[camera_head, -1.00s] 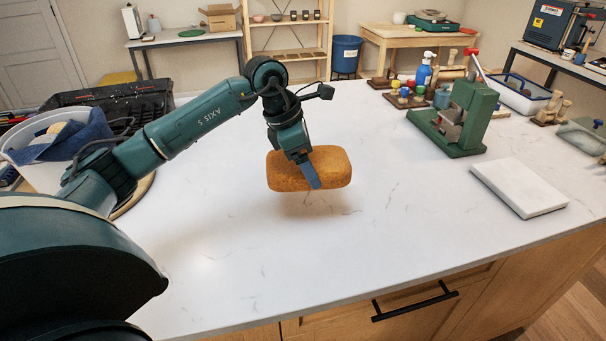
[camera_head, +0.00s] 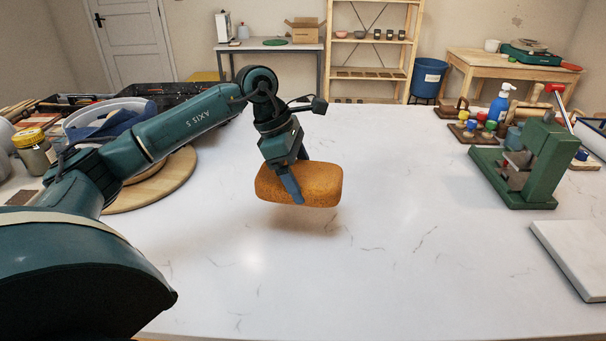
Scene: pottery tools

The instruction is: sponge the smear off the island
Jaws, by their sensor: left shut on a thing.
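An orange-brown sponge (camera_head: 318,186) with rounded corners is held by my left gripper (camera_head: 292,188). The gripper is shut on it, with one finger showing across its near face. The sponge hangs a little above the white, grey-veined island top (camera_head: 400,260), with a soft shadow under it. I cannot make out a smear on the visible island top; any mark under or behind the sponge and arm is hidden. My right gripper is not in view.
A green press (camera_head: 530,165) and a white slab (camera_head: 580,250) stand at the right. Small coloured jars and a blue spray bottle (camera_head: 498,104) are behind. A round wooden board (camera_head: 165,185), a bucket and a jar (camera_head: 34,150) are at the left. The middle is clear.

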